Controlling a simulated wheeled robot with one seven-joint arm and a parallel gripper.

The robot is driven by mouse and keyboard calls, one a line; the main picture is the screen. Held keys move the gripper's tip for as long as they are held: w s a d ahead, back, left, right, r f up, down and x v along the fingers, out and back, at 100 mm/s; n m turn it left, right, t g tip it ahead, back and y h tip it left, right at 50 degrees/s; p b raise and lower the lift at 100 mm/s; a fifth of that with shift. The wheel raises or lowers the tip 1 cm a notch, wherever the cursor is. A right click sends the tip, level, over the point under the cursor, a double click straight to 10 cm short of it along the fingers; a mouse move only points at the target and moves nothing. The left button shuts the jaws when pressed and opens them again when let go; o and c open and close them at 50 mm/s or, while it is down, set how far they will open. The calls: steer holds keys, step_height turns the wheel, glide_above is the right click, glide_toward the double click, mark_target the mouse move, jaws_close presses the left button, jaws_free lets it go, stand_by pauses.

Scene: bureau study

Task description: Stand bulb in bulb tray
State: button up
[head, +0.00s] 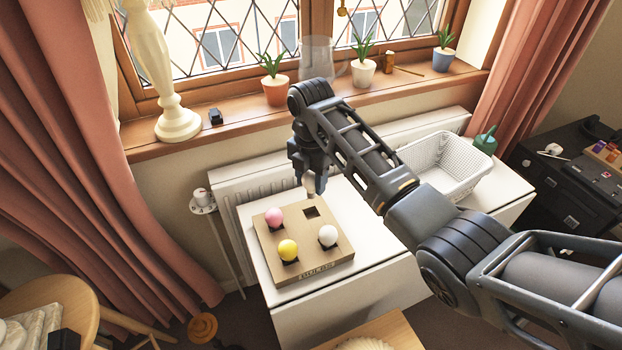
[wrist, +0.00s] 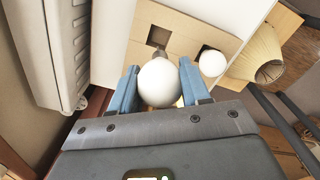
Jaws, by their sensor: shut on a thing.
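The bulb tray (head: 318,266) is a tan square board on the white table near the window. A pink bulb (head: 274,216), a yellow bulb (head: 288,250) and a white bulb (head: 328,235) stand in it. Its far right square hole (head: 311,211) is empty. My gripper (head: 310,182) is above the tray's far edge, close to that hole. In the wrist view my gripper (wrist: 160,88) is shut on a round white bulb (wrist: 160,82), its narrow base pointing towards the hole (wrist: 157,37). The held bulb is mostly hidden in the head view.
A white basket (head: 450,165) stands on the table to the right, behind my arm. Potted plants (head: 275,88) and a glass jug (head: 317,62) line the windowsill. A radiator (head: 262,185) is behind the table. A cream pleated shade (wrist: 255,55) lies beyond the tray.

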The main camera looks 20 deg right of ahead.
mark_target(311, 195)
steer(key=shift+w+d+f, duration=0.1)
steer(key=shift+w+f, duration=0.1)
step_height(311, 195, down, 6)
steer(key=b, duration=0.6)
steer(key=shift+r, duration=0.2)
steer(key=shift+f+b, duration=0.65)
steer(key=shift+f, duration=1.15)
stand_by(1.2)
steer(key=o, duration=1)
steer(key=shift+o, duration=0.2)
steer(key=shift+r, duration=0.15)
steer(key=shift+r+p, duration=3.35)
